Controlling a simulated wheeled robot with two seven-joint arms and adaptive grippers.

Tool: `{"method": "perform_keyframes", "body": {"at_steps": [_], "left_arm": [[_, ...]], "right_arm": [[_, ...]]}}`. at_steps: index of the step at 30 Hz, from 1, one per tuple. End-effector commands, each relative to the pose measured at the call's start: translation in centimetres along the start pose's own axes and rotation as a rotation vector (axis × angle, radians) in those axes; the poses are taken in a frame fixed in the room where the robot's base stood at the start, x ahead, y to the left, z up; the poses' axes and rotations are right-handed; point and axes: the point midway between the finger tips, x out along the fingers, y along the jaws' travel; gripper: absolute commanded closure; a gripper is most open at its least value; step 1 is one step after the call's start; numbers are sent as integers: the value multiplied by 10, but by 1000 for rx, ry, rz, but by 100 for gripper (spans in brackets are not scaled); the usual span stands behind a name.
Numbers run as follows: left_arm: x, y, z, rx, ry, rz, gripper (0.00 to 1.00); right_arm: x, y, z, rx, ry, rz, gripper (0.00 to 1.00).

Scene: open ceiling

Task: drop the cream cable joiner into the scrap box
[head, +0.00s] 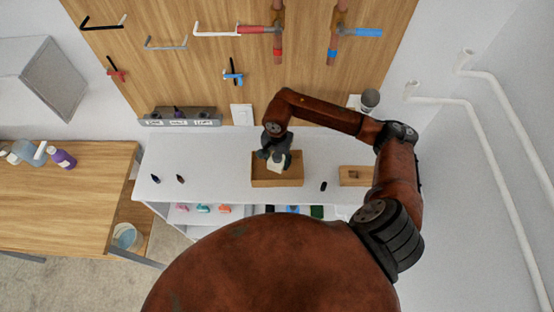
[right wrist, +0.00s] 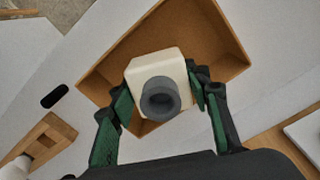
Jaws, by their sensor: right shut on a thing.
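The cream cable joiner (right wrist: 158,70) is a pale block with a grey round socket facing the camera in the right wrist view. My right gripper (right wrist: 160,97) is shut on it, with a green-padded finger on each side. In the head view the right gripper (head: 274,158) holds the cream joiner (head: 277,163) over the scrap box (head: 288,180), an open brown box on the white bench. The box also shows behind the joiner in the right wrist view (right wrist: 215,35). How high the joiner is above the box floor is hard to tell. My left gripper is not in view.
A small wooden block tray (head: 356,176) and a black oval item (head: 323,186) lie right of the box. A wooden tool board (head: 240,60) rises behind. The bench left of the box is mostly clear.

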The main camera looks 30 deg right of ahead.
Motion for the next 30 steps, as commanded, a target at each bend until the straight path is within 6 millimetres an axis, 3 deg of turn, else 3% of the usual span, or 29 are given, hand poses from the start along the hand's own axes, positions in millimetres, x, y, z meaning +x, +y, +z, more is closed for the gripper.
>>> {"method": "perform_keyframes", "body": {"at_steps": [8,9,17,25,30], "left_arm": [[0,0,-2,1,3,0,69],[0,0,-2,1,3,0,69],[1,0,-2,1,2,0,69],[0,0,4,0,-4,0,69],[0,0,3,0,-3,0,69]], "right_arm": [[0,0,0,0,1,-1,80],[0,0,0,0,1,-1,53],[0,0,0,0,1,-1,36],[-1,0,0,0,1,-1,36],[-18,-1,-2,-1,3,-3,36]]}}
